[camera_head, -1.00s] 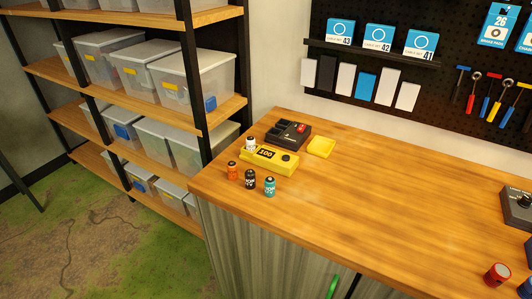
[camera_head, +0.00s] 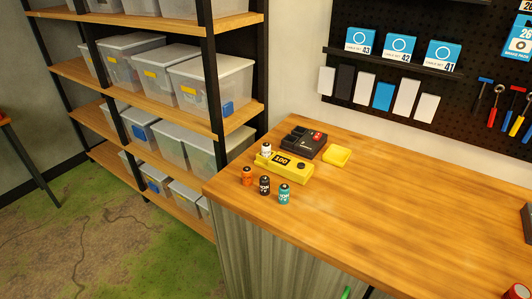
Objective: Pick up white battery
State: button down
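The white battery (camera_head: 266,150) stands upright at the left end of the workbench, at the left end of a yellow device with a display (camera_head: 284,167). Its lower part is hidden or meets the device; I cannot tell whether it is in it or behind it. An orange battery (camera_head: 247,176), a black battery (camera_head: 264,186) and a teal battery (camera_head: 284,194) stand upright in front of the device, near the bench's left corner. My gripper is not in view.
A black charger-like box (camera_head: 303,142) and a yellow tray (camera_head: 337,156) lie behind the device. The wooden workbench (camera_head: 420,210) is mostly clear to the right. A shelf with clear bins (camera_head: 212,85) stands left; a black pegboard (camera_head: 470,60) hangs behind.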

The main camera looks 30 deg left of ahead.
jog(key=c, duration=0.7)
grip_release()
